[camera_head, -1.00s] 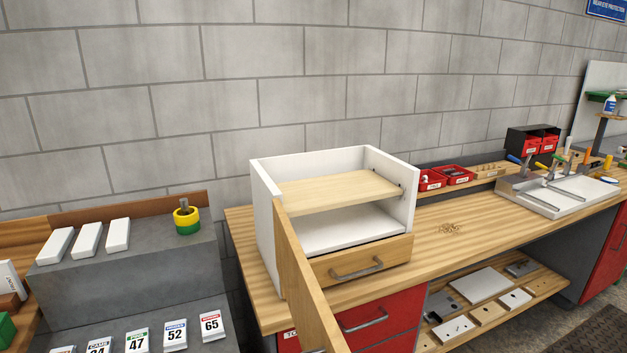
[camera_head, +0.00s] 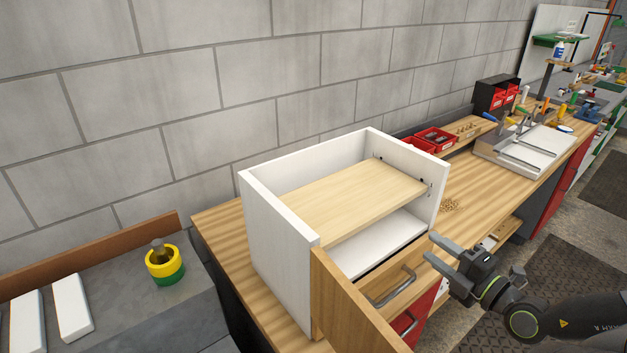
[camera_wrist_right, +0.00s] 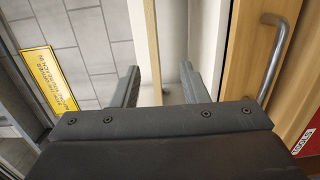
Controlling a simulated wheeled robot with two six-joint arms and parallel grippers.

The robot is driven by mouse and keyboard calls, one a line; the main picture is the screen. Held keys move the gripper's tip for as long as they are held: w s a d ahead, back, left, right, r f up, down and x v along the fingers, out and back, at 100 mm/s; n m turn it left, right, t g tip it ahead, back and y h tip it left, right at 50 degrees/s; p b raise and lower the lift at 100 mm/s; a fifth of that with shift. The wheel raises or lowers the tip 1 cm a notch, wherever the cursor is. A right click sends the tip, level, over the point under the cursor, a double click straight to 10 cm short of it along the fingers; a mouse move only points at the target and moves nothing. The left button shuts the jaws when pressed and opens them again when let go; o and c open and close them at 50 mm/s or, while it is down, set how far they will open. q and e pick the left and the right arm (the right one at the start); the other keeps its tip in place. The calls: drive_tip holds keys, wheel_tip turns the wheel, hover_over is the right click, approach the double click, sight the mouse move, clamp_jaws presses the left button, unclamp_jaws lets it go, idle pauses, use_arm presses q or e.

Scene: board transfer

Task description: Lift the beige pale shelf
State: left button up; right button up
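The beige pale shelf (camera_head: 345,200) is a flat board lying level inside a white open-topped cabinet (camera_head: 278,240), between its side walls and above the white cabinet floor. My right gripper (camera_head: 432,248) is in front of the cabinet's right end, near the drawer, apart from the shelf. Its two fingers are spread and empty; they also show open in the right wrist view (camera_wrist_right: 158,82). I cannot make out the shelf for sure in that view. My left gripper is not in view.
A wooden door (camera_head: 345,305) stands open at the cabinet's front left. A wooden drawer (camera_head: 400,283) with a metal handle sits below the shelf. Red bins (camera_head: 435,139) stand on the bench behind. The wooden bench top (camera_head: 470,185) is mostly free right of the cabinet.

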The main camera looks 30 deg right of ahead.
drive_tip(key=w+a, duration=0.1)
drive_tip(key=a, duration=0.1)
drive_tip(key=b, duration=0.3)
approach(371, 204)
drive_tip(key=w, duration=0.1)
drive_tip(key=w+f, duration=0.1)
drive_tip(key=w, duration=0.1)
drive_tip(key=shift+w+d+y, duration=0.15)
drive_tip(key=shift+d+y, duration=0.05)
drive_tip(key=shift+y, duration=0.2)
drive_tip(key=shift+w+a, duration=0.15)
drive_tip(key=shift+w, duration=0.6)
drive_tip(key=shift+w+r, duration=0.1)
drive_tip(key=shift+w, duration=0.75)
drive_tip(key=shift+w+a+p, duration=0.1)
drive_tip(key=shift+w+p, duration=0.45)
drive_tip(key=shift+w, duration=0.05)
drive_tip(key=w+p, duration=0.1)
drive_tip(key=p, duration=0.2)
drive_tip(key=shift+w+r, duration=0.15)
drive_tip(key=shift+w, duration=0.05)
drive_tip(key=shift+w+p, duration=0.35)
drive_tip(key=shift+p, duration=0.05)
drive_tip(key=shift+w+a+f+n, duration=0.1)
drive_tip(key=shift+f+n, duration=0.15)
drive_tip(key=shift+n, duration=0.05)
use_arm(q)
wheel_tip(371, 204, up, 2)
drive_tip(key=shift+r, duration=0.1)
